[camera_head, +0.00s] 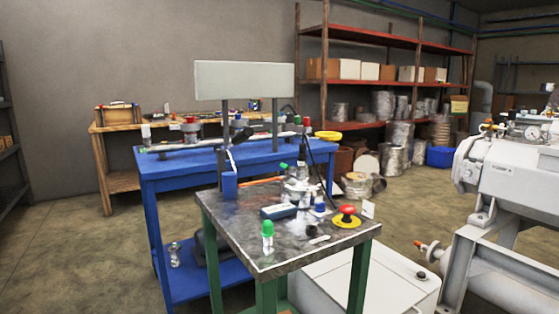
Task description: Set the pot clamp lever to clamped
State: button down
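I cannot tell for sure which part is the pot clamp lever. A grey-white machine (510,175) stands at the right edge, cut off by the frame. A short part with an orange-red tip (421,244) sticks out low on its left side. A dial gauge (532,133) and small orange-tipped fittings (489,122) sit on its top. On the small steel-topped table (222,217) is a metal fixture (300,188) with a thin upright rod; its clamp state is too small to read. My gripper is not in view.
A red mushroom button on a yellow base (347,214), a green-capped bottle (267,236) and a dark box (278,211) are on the small table. A blue bench (175,168) stands behind it. A white cabinet (395,285) fills the floor beside it. Floor at left is clear.

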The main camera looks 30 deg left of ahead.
aim_at(292, 170)
jog(key=u, duration=0.35)
jog(key=i, duration=0.4)
jog(key=u, duration=0.45)
